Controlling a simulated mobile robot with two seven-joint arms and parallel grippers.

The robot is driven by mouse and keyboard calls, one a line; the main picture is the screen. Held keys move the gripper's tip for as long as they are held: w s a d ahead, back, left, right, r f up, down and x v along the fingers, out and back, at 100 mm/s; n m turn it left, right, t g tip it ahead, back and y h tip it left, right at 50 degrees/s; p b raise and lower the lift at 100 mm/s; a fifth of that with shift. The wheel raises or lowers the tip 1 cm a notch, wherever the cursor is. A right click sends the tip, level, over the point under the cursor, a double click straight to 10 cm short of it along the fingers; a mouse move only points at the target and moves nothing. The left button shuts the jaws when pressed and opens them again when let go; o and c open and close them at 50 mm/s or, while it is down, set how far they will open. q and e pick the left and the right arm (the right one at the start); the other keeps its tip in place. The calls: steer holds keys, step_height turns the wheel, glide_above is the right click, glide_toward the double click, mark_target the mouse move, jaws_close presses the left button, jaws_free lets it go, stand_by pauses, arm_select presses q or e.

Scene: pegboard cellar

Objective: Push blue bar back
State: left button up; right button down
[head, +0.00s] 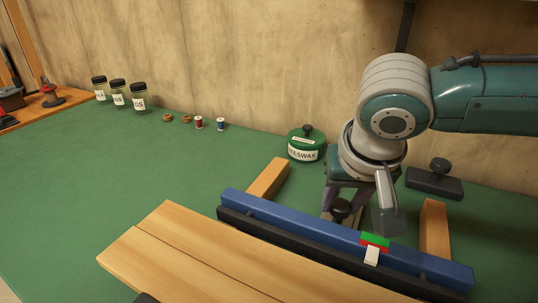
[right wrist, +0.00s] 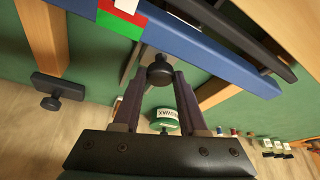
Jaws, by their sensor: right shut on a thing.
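The long blue bar (head: 290,219) lies across two wooden rails on the green bench; it also shows in the right wrist view (right wrist: 205,57). A green and red mark (head: 375,242) sits on its top near the right part. A black bar (head: 290,241) runs along its front side, with a white pointer (head: 372,256) by the red part. My right gripper (head: 342,213) is behind the blue bar, pointing down. Its fingers (right wrist: 160,78) are shut on a dark round knob (right wrist: 160,69) at the bar's back side. My left gripper is not seen.
Wooden boards (head: 190,250) lie in front of the black bar. The wooden rails (head: 268,178) reach back from the blue bar. A green beeswax tin (head: 306,146) stands behind, left of my right arm. A black knobbed block (head: 434,182) lies at right. Jars and spools stand back left.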

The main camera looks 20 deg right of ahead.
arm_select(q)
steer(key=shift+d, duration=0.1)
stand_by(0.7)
arm_select(e)
steer(key=shift+w+d+r+p, duration=0.25)
steer(key=shift+w+d+p, duration=0.1)
steer(key=shift+p, duration=0.25)
arm_select(q)
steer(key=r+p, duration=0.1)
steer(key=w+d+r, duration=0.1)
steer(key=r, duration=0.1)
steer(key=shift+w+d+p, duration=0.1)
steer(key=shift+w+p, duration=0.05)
steer(key=shift+p, duration=0.2)
arm_select(e)
steer(key=w+d, duration=0.4)
steer(key=shift+d+f, duration=0.2)
steer(key=shift+d, duration=0.2)
steer(key=shift+c, duration=2.2)
jaws_free()
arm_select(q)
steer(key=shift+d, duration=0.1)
